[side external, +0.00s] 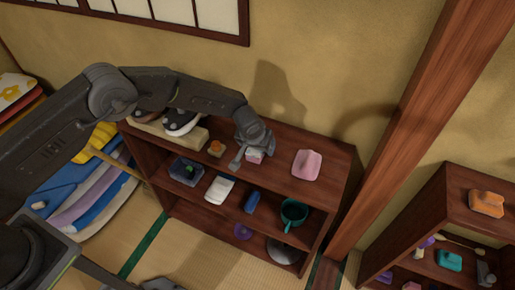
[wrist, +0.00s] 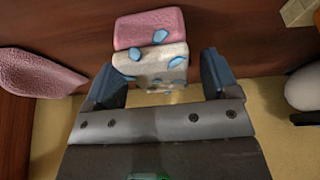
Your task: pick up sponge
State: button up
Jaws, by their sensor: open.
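The sponge (wrist: 150,50) is a block with a pink layer and a cream layer with blue patches. It lies on the brown top of the shelf unit (side external: 335,175). In the side external view only a bit of its pink surface (side external: 254,158) shows beside my gripper (side external: 244,157), which hides the rest. In the wrist view my gripper (wrist: 160,78) is open, with one dark finger to each side of the sponge's near cream end. I cannot tell whether either finger touches it.
Lower shelves hold a teal cup (side external: 293,214), a white cloth (side external: 219,189) and a blue item (side external: 251,202). A wall stands behind.

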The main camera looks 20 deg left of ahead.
jog(key=shift+c, duration=0.2)
jog(key=c, duration=1)
jog(key=shift+o, duration=0.2)
jog(key=shift+r, duration=0.15)
notch_tip(320, 180, up, 4)
jog(key=shift+r, duration=0.15)
jog(key=s+a+r, duration=0.1)
jog(key=a+r, duration=0.5)
jog(key=a, duration=0.5)
jog(key=shift+s+a+r, duration=0.2)
jog(key=shift+s+a, duration=0.05)
jog(key=shift+a, duration=0.05)
jog(key=o, duration=0.3)
jog(key=c, duration=0.5)
